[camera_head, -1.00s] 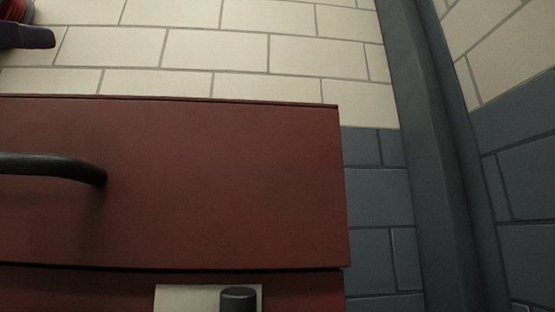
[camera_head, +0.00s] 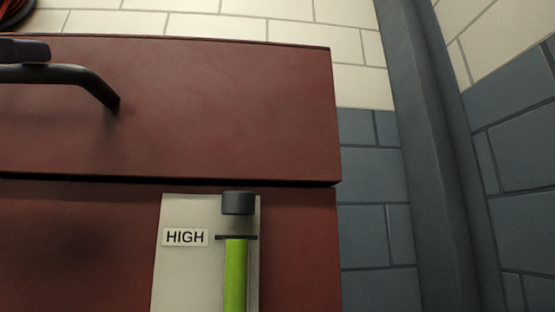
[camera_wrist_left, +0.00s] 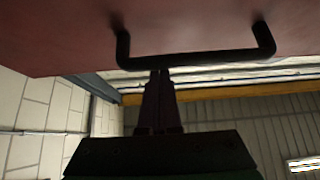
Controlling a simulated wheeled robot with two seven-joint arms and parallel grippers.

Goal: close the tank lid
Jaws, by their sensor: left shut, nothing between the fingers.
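The tank lid (camera_head: 220,110) is a dark red panel in the head view, with a thin dark gap along its lower edge above the red tank body (camera_head: 80,240). Its dark bar handle (camera_head: 85,82) comes in from the left edge. My left gripper (camera_head: 22,50) shows partly at the left edge, right at the handle's upper side. In the left wrist view the shut fingers (camera_wrist_left: 160,75) point up at the middle of the handle bar (camera_wrist_left: 200,58), with the lid (camera_wrist_left: 70,30) behind it. I cannot tell whether they touch. My right gripper is out of view.
A gauge plate (camera_head: 185,280) with a HIGH label (camera_head: 185,237), green column (camera_head: 236,275) and dark cap (camera_head: 238,203) is on the tank front. A blue-grey post (camera_head: 415,150) stands before the brick wall at right. A red coil (camera_head: 15,10) shows top left.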

